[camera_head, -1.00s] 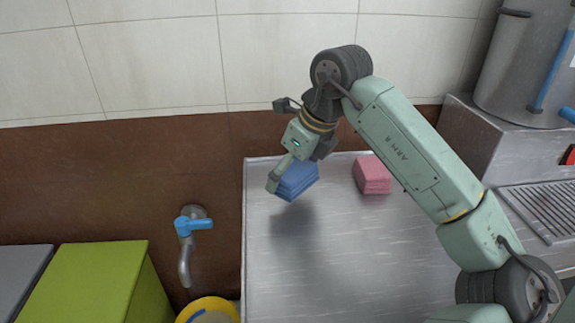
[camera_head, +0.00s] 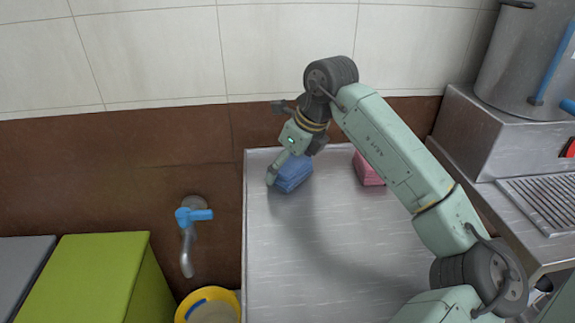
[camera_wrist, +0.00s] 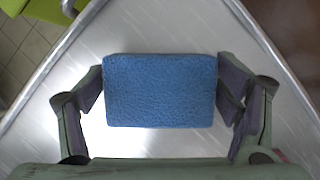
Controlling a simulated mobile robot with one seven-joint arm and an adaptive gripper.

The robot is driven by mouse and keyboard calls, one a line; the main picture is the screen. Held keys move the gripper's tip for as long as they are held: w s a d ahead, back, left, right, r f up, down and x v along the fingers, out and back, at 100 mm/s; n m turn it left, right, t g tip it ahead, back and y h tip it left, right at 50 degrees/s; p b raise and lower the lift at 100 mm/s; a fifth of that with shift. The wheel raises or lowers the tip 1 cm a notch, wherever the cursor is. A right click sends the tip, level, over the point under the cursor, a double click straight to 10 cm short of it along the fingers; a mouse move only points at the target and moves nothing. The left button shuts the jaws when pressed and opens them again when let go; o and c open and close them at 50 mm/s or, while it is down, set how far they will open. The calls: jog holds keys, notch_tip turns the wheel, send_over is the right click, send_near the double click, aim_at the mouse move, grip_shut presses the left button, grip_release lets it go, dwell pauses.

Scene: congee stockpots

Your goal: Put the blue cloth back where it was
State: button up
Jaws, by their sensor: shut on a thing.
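The blue cloth (camera_head: 292,174) is a folded, block-like stack near the back left of the steel table (camera_head: 330,255). My gripper (camera_head: 282,170) is shut on it. In the wrist view the blue cloth (camera_wrist: 160,91) sits between both fingers of my gripper (camera_wrist: 160,100), with the table surface below it. I cannot tell for sure whether the cloth touches the table or is just above it. A pink folded cloth (camera_head: 367,169) lies on the table to the right, partly hidden by my arm.
A brown and tiled wall stands behind the table. A tap with a blue handle (camera_head: 194,215), a yellow bucket (camera_head: 232,301) and a green box (camera_head: 85,275) are to the left. A steel stove unit (camera_head: 500,135) with a large pot (camera_head: 520,65) is to the right. The table's front is clear.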

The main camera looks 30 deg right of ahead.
jog(key=o, duration=1)
jog(key=shift+o, duration=0.2)
jog(key=shift+r+p, duration=0.3)
jog(key=shift+p, duration=0.15)
jog(key=b+v, duration=0.2)
jog(key=v, duration=0.9)
jog(key=shift+s+r+b, duration=0.2)
jog(key=shift+r+b, duration=0.1)
jog(key=shift+b, duration=0.05)
jog(key=shift+d, duration=0.15)
